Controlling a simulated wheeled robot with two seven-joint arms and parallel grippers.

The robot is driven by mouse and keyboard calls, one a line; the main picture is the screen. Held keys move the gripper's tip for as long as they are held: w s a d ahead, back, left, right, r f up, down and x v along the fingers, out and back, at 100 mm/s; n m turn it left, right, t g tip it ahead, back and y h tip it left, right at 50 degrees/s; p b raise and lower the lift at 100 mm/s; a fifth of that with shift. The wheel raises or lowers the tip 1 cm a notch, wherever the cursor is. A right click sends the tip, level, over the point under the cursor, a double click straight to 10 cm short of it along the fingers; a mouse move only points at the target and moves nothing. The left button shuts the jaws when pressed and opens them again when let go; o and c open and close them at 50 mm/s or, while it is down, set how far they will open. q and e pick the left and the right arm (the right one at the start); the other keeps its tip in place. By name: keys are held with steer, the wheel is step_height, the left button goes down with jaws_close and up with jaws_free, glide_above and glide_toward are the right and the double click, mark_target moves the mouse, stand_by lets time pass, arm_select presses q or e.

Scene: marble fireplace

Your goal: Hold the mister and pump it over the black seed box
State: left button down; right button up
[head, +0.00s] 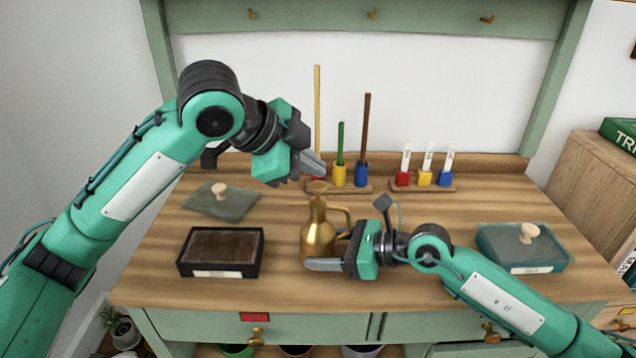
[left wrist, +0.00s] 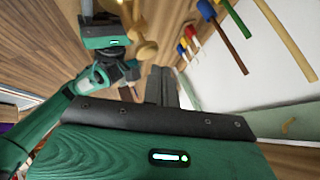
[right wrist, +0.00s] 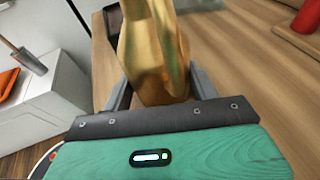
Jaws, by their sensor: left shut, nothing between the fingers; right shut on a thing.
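The brass mister (head: 318,235) stands upright on the wooden bench, right of the black seed box. My right gripper (head: 318,262) is shut on its lower body; the right wrist view shows the brass body (right wrist: 155,60) between the two fingers. My left gripper (head: 318,168) is shut and empty, just above the mister's top knob (head: 317,187). In the left wrist view its fingers (left wrist: 162,85) are together, with the brass mister (left wrist: 140,45) beyond them. The black seed box (head: 221,271) is open, with brown soil inside and a white label on its front.
A grey-green lid (head: 221,203) with a wooden knob lies behind the seed box. A teal lidded box (head: 524,250) stands at right. Coloured holders with sticks (head: 340,177) and a tube rack (head: 424,186) stand at the back.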

mark_target(311, 186)
arm_select(q)
steer(key=shift+r, duration=2.5)
arm_select(e)
steer(key=o, duration=0.8)
steer(key=shift+o, duration=0.2)
